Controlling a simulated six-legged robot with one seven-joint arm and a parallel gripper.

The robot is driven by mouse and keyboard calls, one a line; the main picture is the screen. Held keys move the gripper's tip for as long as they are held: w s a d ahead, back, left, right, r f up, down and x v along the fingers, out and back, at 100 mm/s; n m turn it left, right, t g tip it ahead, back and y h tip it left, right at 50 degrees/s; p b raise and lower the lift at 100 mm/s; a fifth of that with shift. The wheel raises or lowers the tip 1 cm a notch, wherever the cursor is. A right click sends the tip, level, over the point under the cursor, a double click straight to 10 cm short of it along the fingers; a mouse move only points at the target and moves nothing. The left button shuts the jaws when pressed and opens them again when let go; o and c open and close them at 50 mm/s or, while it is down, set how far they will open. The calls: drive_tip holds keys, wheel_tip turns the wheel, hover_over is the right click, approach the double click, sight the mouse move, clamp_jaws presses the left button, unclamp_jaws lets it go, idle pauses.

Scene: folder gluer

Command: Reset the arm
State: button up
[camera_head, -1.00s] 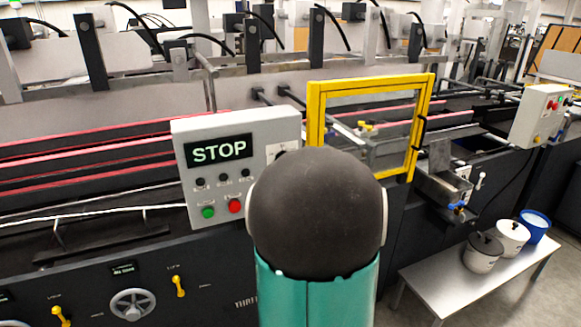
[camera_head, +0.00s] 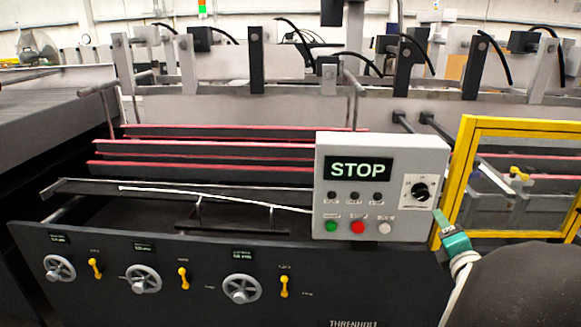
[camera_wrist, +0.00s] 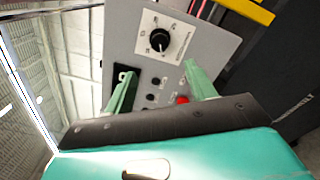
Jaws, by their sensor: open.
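My gripper (camera_wrist: 159,70) shows in the wrist view with its two green fingers apart and nothing between them. A grey control panel (camera_wrist: 205,45) lies beyond the fingers, with a black rotary knob (camera_wrist: 160,40) and a red button (camera_wrist: 182,100) in view. In the head view the same panel (camera_head: 380,150) shows a STOP display (camera_head: 358,168). My arm fills the lower right corner there, its teal end close to the panel's lower right corner in the picture. I cannot tell whether it touches.
A yellow-framed guard (camera_head: 461,175) stands right of the panel. The machine's dark front (camera_head: 190,300) carries several handwheels (camera_head: 143,279) and yellow levers (camera_head: 184,278). Red-edged rails (camera_head: 200,150) run behind it.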

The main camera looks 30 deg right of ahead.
drive_tip(key=w+a+m+g+y, duration=0.2)
drive_tip(key=w+a+m, duration=0.3)
drive_tip(key=a, duration=0.5)
drive_tip(key=w+a+m+g+y, duration=0.2)
drive_tip(key=w+a+m+g, duration=0.1)
drive_tip(key=a+m, duration=0.55)
drive_tip(key=s+a+f+m+g+y, duration=0.1)
drive_tip(key=s+a, duration=0.4)
drive_tip(key=a, duration=0.6)
drive_tip(key=s+a+f+m+g+y, duration=0.1)
drive_tip(key=s+a+m+g+y, duration=0.2)
drive_tip(key=a, duration=0.9)
drive_tip(key=shift+s+a+g+y, duration=0.35)
drive_tip(key=shift+s+y, duration=0.25)
drive_tip(key=shift+s, duration=0.55)
drive_tip(key=shift+d+f+m, duration=0.1)
drive_tip(key=shift+m, duration=0.15)
drive_tip(key=c, duration=0.4)
drive_tip(key=shift+c, duration=0.2)
drive_tip(key=shift+d, duration=0.2)
